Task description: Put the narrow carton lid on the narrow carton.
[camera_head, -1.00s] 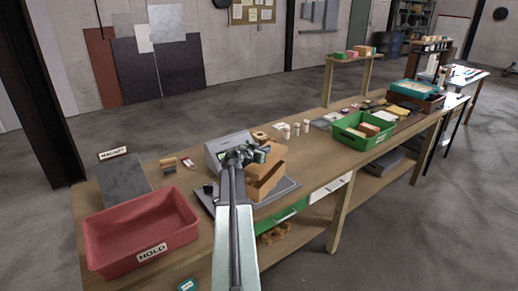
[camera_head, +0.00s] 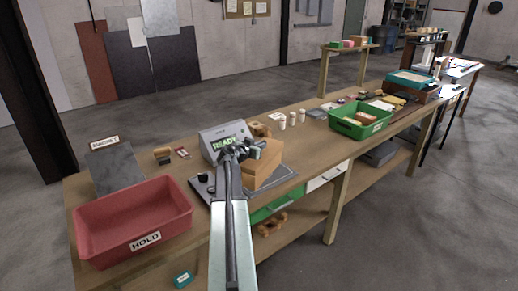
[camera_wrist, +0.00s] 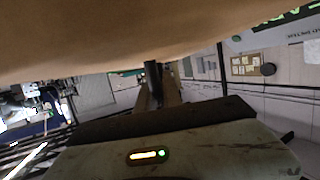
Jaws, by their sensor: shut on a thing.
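My gripper (camera_head: 250,149) is shut on the narrow carton lid (camera_head: 268,154), a plain brown cardboard piece, above the scale-like tray on the bench. The narrow carton (camera_head: 263,178), also brown, stands directly below on the dark tray. The lid sits over the carton's top, touching or very close; I cannot tell if it is fully seated. My arm hides the left side of both. In the wrist view a brown cardboard surface (camera_wrist: 130,35), seemingly the lid, fills the top, with a dark finger below it.
A grey device with a READY screen (camera_head: 222,138) stands just behind. A red HOLD bin (camera_head: 134,243) is at the front left and a green bin (camera_head: 345,127) to the right. Small white containers (camera_head: 292,119) stand behind the carton. Bare bench lies right of it.

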